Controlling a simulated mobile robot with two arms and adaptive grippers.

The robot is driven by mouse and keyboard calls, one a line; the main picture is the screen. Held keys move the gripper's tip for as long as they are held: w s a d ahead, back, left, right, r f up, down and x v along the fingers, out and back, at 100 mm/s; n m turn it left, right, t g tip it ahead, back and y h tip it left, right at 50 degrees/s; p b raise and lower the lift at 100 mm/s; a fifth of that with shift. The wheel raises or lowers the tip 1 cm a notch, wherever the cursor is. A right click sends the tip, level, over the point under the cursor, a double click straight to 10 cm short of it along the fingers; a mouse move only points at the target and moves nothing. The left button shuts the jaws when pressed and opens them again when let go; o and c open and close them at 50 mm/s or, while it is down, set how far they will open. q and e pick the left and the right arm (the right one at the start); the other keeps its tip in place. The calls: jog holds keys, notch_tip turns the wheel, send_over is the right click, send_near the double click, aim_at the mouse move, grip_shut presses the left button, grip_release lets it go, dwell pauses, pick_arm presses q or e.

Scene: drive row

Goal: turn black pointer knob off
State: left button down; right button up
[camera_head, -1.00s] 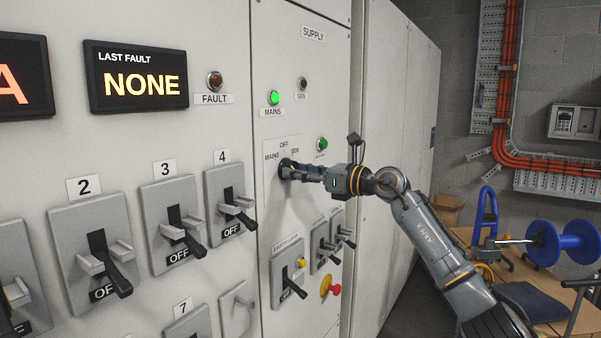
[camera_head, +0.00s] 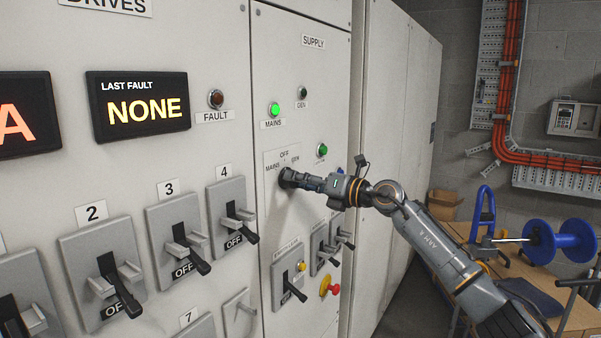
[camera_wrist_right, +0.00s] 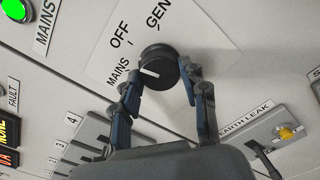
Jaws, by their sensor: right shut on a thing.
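The black pointer knob (camera_wrist_right: 158,66) is round with a white pointer line. It sits on a white plate (camera_wrist_right: 100,58) marked MAINS, OFF and GEN. In the right wrist view the pointer line is toward the MAINS mark. My right gripper (camera_wrist_right: 160,82) has one finger on each side of the knob and is shut on it. In the head view my right gripper (camera_head: 290,178) reaches the supply panel from the right and hides most of the knob (camera_head: 282,177). My left gripper is not in view.
Above are a lit green MAINS lamp (camera_head: 274,109) and a dark GEN lamp (camera_head: 302,92). Below are the earth leakage switch (camera_head: 289,280) and a red emergency button (camera_head: 332,289). Several drive switches line the left cabinet. A bench (camera_head: 470,240) with a blue spool (camera_head: 560,241) stands right.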

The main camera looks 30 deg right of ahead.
jog(key=shift+m+p, duration=1.15)
jog(key=shift+m, duration=0.25)
jog(key=o, duration=1.1)
jog(key=shift+o, duration=0.2)
jog(key=shift+s+d, duration=0.1)
jog(key=v, duration=1.1)
jog(key=shift+s+d, duration=0.15)
jog(key=shift+s, duration=0.2)
